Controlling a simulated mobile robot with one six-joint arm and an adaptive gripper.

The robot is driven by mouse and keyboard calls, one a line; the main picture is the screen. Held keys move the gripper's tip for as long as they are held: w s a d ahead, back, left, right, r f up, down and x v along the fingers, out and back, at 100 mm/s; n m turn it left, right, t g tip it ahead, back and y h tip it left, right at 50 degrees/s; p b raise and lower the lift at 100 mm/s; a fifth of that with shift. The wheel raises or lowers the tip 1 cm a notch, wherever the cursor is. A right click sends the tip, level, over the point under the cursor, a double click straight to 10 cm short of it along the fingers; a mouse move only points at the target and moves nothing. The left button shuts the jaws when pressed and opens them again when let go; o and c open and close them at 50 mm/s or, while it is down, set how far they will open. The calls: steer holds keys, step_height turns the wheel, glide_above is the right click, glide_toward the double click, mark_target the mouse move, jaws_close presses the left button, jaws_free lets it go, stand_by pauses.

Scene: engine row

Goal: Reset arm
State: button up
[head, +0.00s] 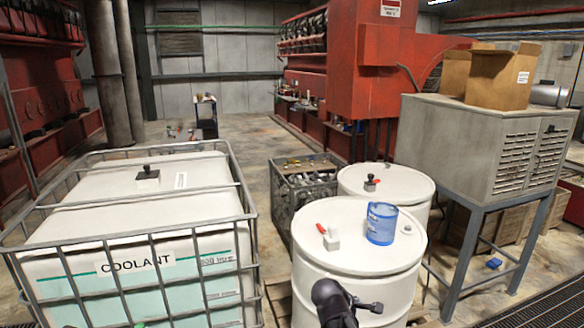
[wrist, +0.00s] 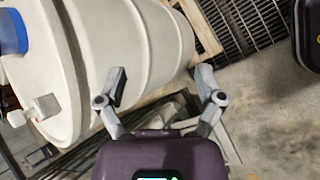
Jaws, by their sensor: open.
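My gripper (wrist: 160,85) shows in the wrist view with its two grey fingers spread wide apart and nothing between them. Past the fingers are the side of a white drum (wrist: 115,50), a wooden pallet edge and the floor. In the head view, part of my arm (head: 338,305) shows at the bottom, in front of the near white drum (head: 345,275); the fingertips cannot be made out there. A blue can (head: 381,223) stands upright on that drum's lid, apart from my arm. A red-handled valve (head: 329,238) is on the same lid.
A caged coolant tank (head: 136,264) stands at left. A second white drum (head: 385,182) and a wire crate (head: 305,170) are behind the near drum. A grey cabinet (head: 470,140) on a stand is at right, with cardboard boxes (head: 498,78) on top. Floor is open at back centre.

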steer(key=s+a+f+m+g+y, duration=0.1)
steer(key=s+f+m+g+y, duration=0.2)
steer(key=m, duration=1.1)
steer(key=s+f+y, duration=0.1)
steer(key=s+y, duration=0.2)
steer(key=s, duration=0.2)
steer(key=shift+s+a+g+y, duration=0.2)
steer(key=shift+s+g+y, duration=0.05)
steer(key=shift+g+y, duration=0.15)
steer(key=shift+w, duration=0.1)
